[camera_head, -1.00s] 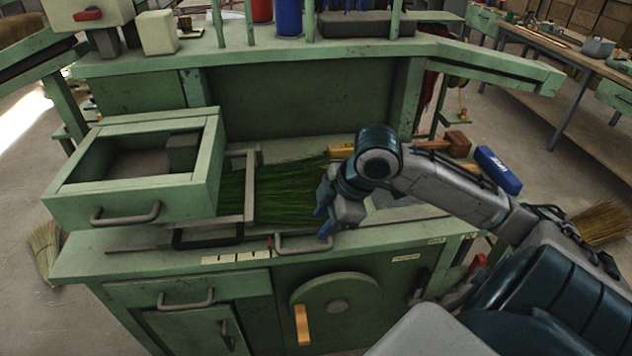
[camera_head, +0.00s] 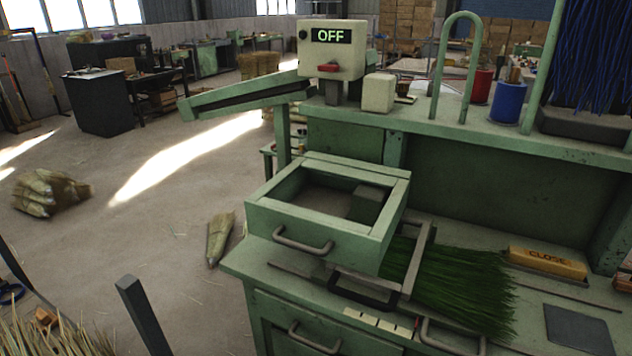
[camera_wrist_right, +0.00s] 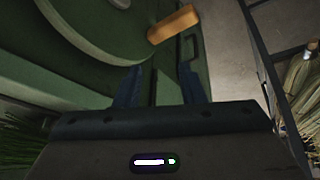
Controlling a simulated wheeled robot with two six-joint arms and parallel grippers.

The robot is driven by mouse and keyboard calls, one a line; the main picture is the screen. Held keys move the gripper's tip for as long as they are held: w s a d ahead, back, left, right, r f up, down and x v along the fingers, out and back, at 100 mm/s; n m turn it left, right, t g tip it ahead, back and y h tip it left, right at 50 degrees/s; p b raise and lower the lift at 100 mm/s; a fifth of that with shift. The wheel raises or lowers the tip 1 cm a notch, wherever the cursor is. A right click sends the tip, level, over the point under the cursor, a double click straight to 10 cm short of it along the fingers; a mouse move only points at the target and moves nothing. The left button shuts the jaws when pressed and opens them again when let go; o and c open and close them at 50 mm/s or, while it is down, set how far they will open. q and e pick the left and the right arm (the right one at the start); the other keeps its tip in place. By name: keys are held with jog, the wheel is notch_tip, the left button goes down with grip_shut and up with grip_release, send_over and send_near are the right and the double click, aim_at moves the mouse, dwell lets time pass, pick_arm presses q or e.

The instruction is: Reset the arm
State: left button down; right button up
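My right gripper (camera_wrist_right: 158,82) shows in the right wrist view. Its two blue fingers stand apart with nothing between them. Beyond the fingers are the green wheel (camera_wrist_right: 95,25) and its orange handle (camera_wrist_right: 173,24) on the bench front; the gripper appears apart from both. No arm shows in the head view now, and my left gripper is out of view. Green bristles (camera_head: 455,285) lie flat on the green workbench (camera_head: 240,265), under a metal frame (camera_head: 418,262). A yellow bar marked CLOSE (camera_head: 546,263) lies behind the bristles. A box (camera_head: 331,50) with a red switch reads OFF.
A raised green drawer-like box (camera_head: 325,235) stands on the bench's left part. Red (camera_head: 478,86) and blue (camera_head: 508,103) spools sit on the upper shelf. A straw bundle (camera_head: 220,237) lies beside the bench, another (camera_head: 48,192) farther left. Open floor lies between them.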

jog(key=s+a+f+m+g+h, duration=0.1)
jog(key=s+f+m+h, duration=0.1)
jog(key=s+f+m, duration=0.45)
notch_tip(320, 180, down, 31)
jog(key=s+d+n+g, duration=0.2)
jog(key=s+d, duration=0.1)
jog(key=s+d+f, duration=0.1)
jog(key=s+f, duration=1.6)
jog(key=shift+s+g, duration=0.2)
jog(key=shift+g, duration=0.1)
jog(key=shift+f+m, duration=0.1)
jog(key=shift+m, duration=0.15)
dwell(0.7)
